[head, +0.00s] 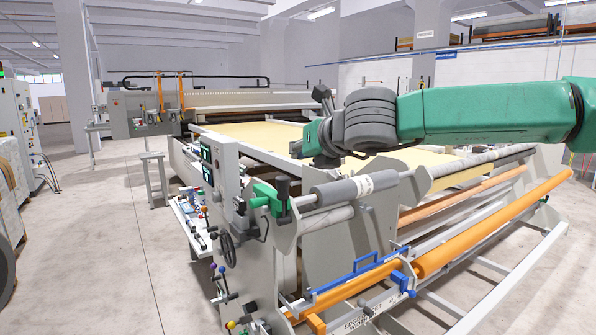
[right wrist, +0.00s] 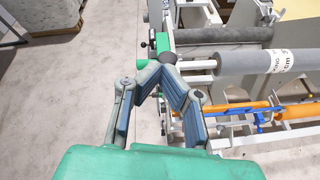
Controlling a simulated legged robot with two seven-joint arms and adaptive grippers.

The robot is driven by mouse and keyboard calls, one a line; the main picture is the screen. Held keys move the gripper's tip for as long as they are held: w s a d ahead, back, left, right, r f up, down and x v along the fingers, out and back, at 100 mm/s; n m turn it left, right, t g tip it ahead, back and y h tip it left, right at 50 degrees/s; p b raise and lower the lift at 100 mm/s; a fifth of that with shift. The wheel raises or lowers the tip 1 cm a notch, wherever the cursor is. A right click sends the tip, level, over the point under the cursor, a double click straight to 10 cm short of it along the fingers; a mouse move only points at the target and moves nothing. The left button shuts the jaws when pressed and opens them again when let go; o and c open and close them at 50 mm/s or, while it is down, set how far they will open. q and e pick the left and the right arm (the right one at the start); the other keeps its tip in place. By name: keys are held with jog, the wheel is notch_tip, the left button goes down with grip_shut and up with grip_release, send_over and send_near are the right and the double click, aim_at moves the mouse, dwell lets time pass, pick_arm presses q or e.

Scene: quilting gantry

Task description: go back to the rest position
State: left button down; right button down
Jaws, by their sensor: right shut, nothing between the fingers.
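My right arm, green with grey joints, comes in from the right in the head view and reaches across above the quilting machine (head: 300,230). Its right gripper (head: 303,148) is at the left end of the arm, small and partly hidden by my wrist. In the right wrist view the right gripper (right wrist: 163,68) has its blue-padded fingers brought together at the tips, with nothing between them. The fingertips lie in front of the machine's end in that view. I cannot tell how far apart they are. My left gripper is in neither view.
The machine has a grey roller (head: 355,188), an orange roller (head: 490,225), a green clamp-like part (head: 268,198) and a handwheel (head: 227,249). A yellow sheet (head: 255,133) lies behind. White cabinets (head: 14,130) stand at far left. The floor (head: 110,240) between is clear.

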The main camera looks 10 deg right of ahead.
jog(key=s+a+f+n+g+b, duration=0.15)
jog(key=f+n, duration=0.25)
jog(key=f, duration=0.5)
jog(key=s+a+f+n+g+h+b, duration=0.1)
jog(key=s+f+n, duration=0.15)
jog(key=f, duration=0.75)
jog(key=s+a+f+n+g+b, duration=0.15)
jog(key=f+n, duration=0.25)
jog(key=f, duration=0.5)
jog(key=s+d+f+n+g+b, duration=0.1)
jog(key=s+f+n, duration=0.35)
jog(key=f, duration=0.35)
jog(key=s+f+n+g+b, duration=0.1)
jog(key=s+f+n, duration=0.2)
jog(key=s+f, duration=0.45)
jog(key=s+d+f+n+g+h+b, duration=0.1)
jog(key=s+d+f+n, duration=0.25)
jog(key=s+f, duration=0.3)
jog(key=s+d+f+n+g+b, duration=0.1)
jog(key=s+d+f+n+b, duration=0.1)
jog(key=s+f+n, duration=0.45)
jog(key=s+d+f+n+g+h+b, duration=0.1)
jog(key=s+d+f+n+g, duration=0.1)
jog(key=s+d+f+n, duration=0.2)
jog(key=s+d+f+n+g+h+b, duration=0.1)
jog(key=s+d+f+n, duration=0.3)
jog(key=s, duration=0.6)
jog(key=shift+s+d+f+g+b, duration=0.2)
jog(key=shift+s+d+g+b, duration=0.15)
jog(key=shift+d+g, duration=0.5)
